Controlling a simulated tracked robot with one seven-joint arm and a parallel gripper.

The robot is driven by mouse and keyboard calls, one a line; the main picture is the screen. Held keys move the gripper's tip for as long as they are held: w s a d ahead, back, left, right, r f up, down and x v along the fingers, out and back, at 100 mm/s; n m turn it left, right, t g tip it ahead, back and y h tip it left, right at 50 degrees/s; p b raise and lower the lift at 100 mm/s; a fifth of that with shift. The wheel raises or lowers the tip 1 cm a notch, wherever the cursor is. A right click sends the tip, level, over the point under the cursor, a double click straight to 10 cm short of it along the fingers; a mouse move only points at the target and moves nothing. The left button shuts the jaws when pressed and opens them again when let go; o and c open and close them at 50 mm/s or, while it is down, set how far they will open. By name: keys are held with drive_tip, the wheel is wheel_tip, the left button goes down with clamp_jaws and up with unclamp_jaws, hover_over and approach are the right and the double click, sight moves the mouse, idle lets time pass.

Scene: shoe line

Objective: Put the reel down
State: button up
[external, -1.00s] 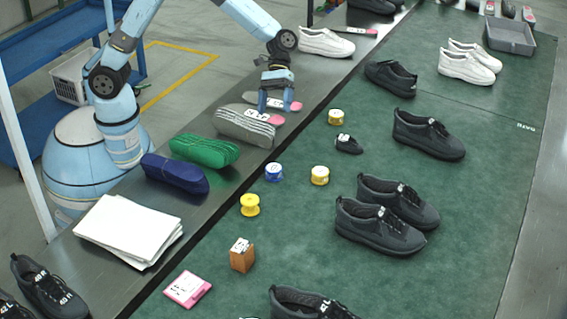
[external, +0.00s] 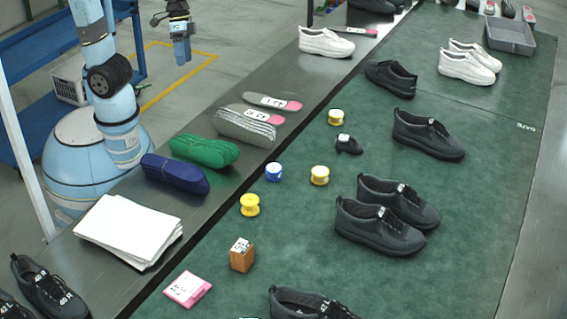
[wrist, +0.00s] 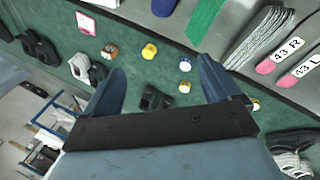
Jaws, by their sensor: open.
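Several reels stand on the green mat (external: 470,200), apart from one another. A yellow reel (external: 250,205) is nearest the front, a blue reel (external: 274,172) is behind it, and two yellow-and-white reels (external: 320,176) (external: 335,117) are farther right and back. In the wrist view, the yellow reel (wrist: 149,51) and blue reel (wrist: 185,64) show beyond my fingers. My gripper (external: 181,45) is raised at the upper left, beyond the dark bench. In the wrist view my gripper (wrist: 163,78) is open, with nothing held between its fingers.
The dark bench strip (external: 215,215) carries blue insoles (external: 174,174), green insoles (external: 204,151), grey insoles (external: 245,125) and white sheets (external: 128,228). Dark shoes (external: 380,228), a wooden block (external: 242,257) and a pink card (external: 187,289) are on the mat. A grey tray (external: 510,36) is at the back.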

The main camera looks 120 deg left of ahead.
drive_tip(key=s+m+t+y, duration=0.2)
drive_tip(key=s+m, duration=0.3)
drive_tip(key=s, duration=1)
drive_tip(key=shift+a+r+m+y, duration=0.15)
drive_tip(key=shift+a+m+y, duration=0.3)
drive_tip(key=shift+y, duration=0.15)
drive_tip(key=shift+s, duration=0.1)
idle(0.4)
